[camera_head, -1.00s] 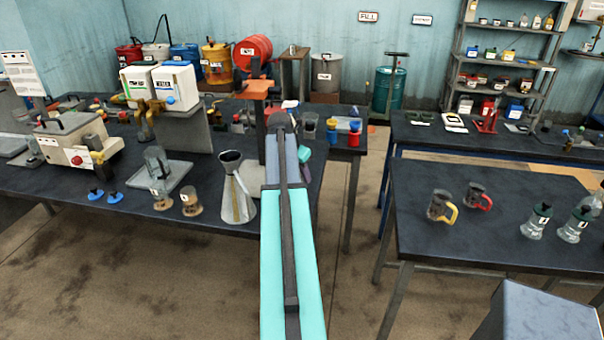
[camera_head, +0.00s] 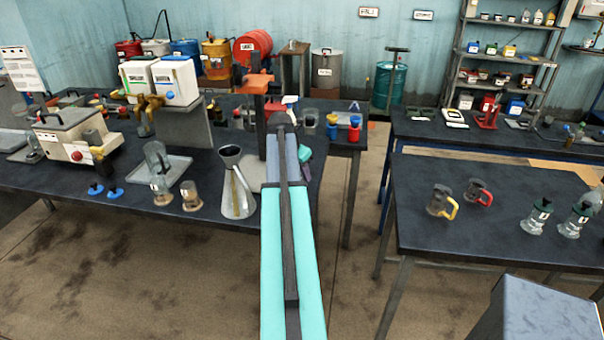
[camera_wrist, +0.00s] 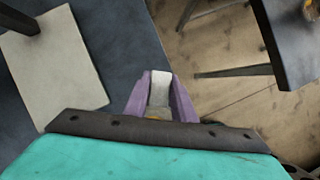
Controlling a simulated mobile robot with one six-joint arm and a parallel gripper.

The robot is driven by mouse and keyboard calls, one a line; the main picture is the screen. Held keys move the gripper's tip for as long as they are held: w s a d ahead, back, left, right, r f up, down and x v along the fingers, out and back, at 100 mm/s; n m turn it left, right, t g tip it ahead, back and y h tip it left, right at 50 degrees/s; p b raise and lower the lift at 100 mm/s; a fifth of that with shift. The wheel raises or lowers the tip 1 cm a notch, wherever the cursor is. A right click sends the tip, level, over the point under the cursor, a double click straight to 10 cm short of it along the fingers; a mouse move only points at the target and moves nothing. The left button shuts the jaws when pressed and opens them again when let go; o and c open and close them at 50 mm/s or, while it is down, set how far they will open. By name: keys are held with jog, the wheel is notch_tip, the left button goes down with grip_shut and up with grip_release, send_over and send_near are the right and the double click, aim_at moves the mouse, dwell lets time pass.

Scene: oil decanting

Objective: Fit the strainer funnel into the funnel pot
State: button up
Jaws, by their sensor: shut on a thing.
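My gripper (camera_wrist: 160,98) shows its purple fingers in the wrist view. They are shut on a pale grey thing (camera_wrist: 160,88) with a yellowish lower edge. I cannot tell from its small visible part whether this is the strainer funnel. A metal vessel with a flared, dark mouth (camera_head: 237,185) stands upright on the left table, left of my arm. It may be the funnel pot; I cannot tell for sure.
The dark left table (camera_head: 130,212) holds clear glasses (camera_head: 190,196), a tray (camera_head: 178,168) and a pale machine (camera_head: 75,140). An orange-topped post (camera_head: 257,82) stands beside my arm's end. Mugs (camera_head: 440,200) and bottles are on the right table (camera_head: 470,240). Floor between tables is open.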

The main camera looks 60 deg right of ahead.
jog(key=o, duration=1.1)
jog(key=shift+o, duration=0.2)
jog(key=shift+r, duration=0.1)
jog(key=b+v, duration=0.3)
jog(key=v, duration=1)
jog(key=shift+a+r+b, duration=0.25)
jog(key=shift+b, duration=0.05)
